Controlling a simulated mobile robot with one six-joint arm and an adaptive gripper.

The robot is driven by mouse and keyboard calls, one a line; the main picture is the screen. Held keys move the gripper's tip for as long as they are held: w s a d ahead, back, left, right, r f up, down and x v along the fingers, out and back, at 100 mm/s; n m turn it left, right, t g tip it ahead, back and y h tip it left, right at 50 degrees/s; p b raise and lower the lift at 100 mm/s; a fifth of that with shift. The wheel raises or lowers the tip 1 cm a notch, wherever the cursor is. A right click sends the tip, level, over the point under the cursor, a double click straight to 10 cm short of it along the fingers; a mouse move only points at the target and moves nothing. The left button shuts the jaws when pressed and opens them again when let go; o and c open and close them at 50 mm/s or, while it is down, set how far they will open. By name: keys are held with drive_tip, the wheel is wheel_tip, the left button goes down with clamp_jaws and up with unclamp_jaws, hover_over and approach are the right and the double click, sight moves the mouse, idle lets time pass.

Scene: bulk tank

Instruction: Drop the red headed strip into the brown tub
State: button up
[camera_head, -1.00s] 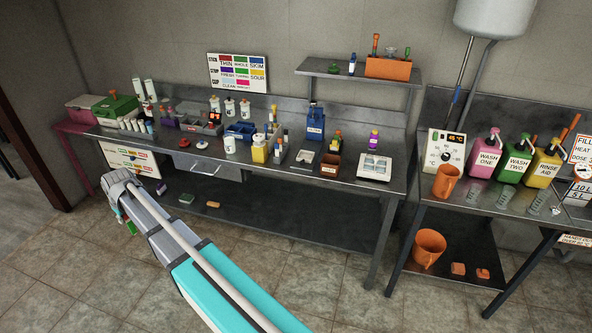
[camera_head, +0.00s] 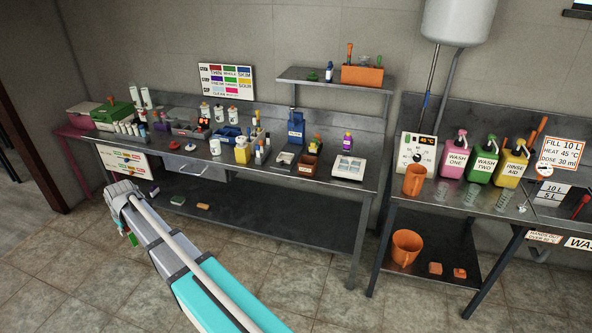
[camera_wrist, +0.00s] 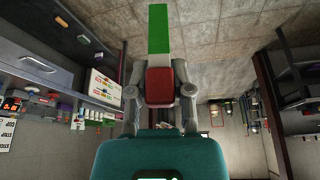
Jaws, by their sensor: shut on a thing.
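My gripper (camera_wrist: 159,92) is shut on the red headed strip (camera_wrist: 160,80). In the wrist view the strip's red head sits between the fingers and its green length points away from me. In the head view my gripper (camera_head: 122,208) is low at the left, in front of the bench, and mostly hidden by my arm. Only a bit of the green strip (camera_head: 132,240) shows below it. The brown tub (camera_head: 307,169) is small, with a pale label on its front. It stands on the bench, right of centre, well apart from my gripper.
The steel bench (camera_head: 270,178) is crowded with bottles and racks. A blue container (camera_head: 296,128) stands behind the tub, and a white tray (camera_head: 348,167) is to its right. An orange jug (camera_head: 414,180) and soap bottles stand on the right bench. The floor in front is clear.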

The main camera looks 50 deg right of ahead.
drive_tip(key=shift+s, duration=0.15)
drive_tip(key=shift+d, duration=0.3)
